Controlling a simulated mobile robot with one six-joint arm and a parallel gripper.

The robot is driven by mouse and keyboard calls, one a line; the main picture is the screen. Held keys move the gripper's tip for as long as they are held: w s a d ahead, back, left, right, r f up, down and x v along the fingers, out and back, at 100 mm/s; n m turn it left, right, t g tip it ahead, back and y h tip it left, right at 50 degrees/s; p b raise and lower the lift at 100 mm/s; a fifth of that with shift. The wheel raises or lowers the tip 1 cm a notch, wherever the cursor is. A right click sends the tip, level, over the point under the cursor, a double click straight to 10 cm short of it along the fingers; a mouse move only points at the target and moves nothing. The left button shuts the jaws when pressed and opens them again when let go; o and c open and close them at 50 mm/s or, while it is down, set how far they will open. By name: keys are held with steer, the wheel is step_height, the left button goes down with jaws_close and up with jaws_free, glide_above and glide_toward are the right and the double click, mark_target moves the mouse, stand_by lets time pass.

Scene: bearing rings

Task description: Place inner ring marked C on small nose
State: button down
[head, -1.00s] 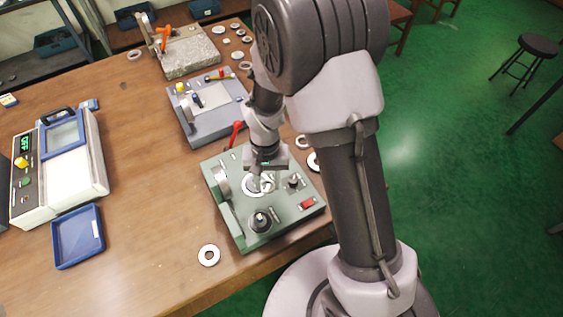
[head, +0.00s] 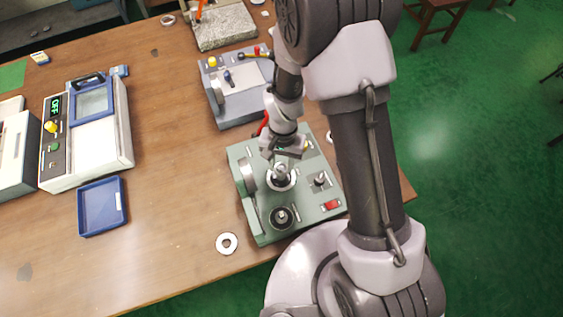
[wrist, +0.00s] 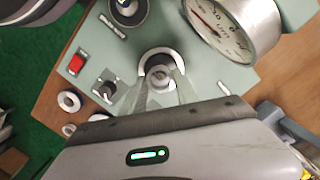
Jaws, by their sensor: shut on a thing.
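My gripper (head: 280,169) points down over the green fixture (head: 250,222), at its pale round seat. In the wrist view, the gripper fingers (wrist: 160,80) are shut on a small grey ring (wrist: 160,72), which is partly hidden between the tips. The ring is at the nose in the middle of the pale seat (wrist: 148,58); I cannot tell whether it is around the nose or just above it. No letter on it is readable. A second, dark nose (head: 282,216) stands nearer the front of the fixture and also shows in the wrist view (wrist: 128,8).
The fixture carries a dial gauge (wrist: 238,25), a red switch (head: 332,204) and a small knob (head: 320,180). A loose ring (head: 227,243) lies left of it. A blue tray (head: 101,205), a white device (head: 95,130) and a grey fixture (head: 238,104) stand further off.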

mark_target(281, 171)
steer(key=shift+f, duration=0.2)
steer(key=shift+f+b, duration=2.1)
steer(key=shift+f, duration=0.05)
steer(key=c, duration=0.8)
jaws_free()
steer(key=shift+c, duration=0.2)
step_height(281, 171, up, 17)
steer(key=w+p, duration=0.2)
steer(key=p, duration=0.2)
steer(key=shift+d+r+p, duration=0.15)
steer(key=shift+d+p, duration=0.2)
steer(key=shift+p, duration=0.05)
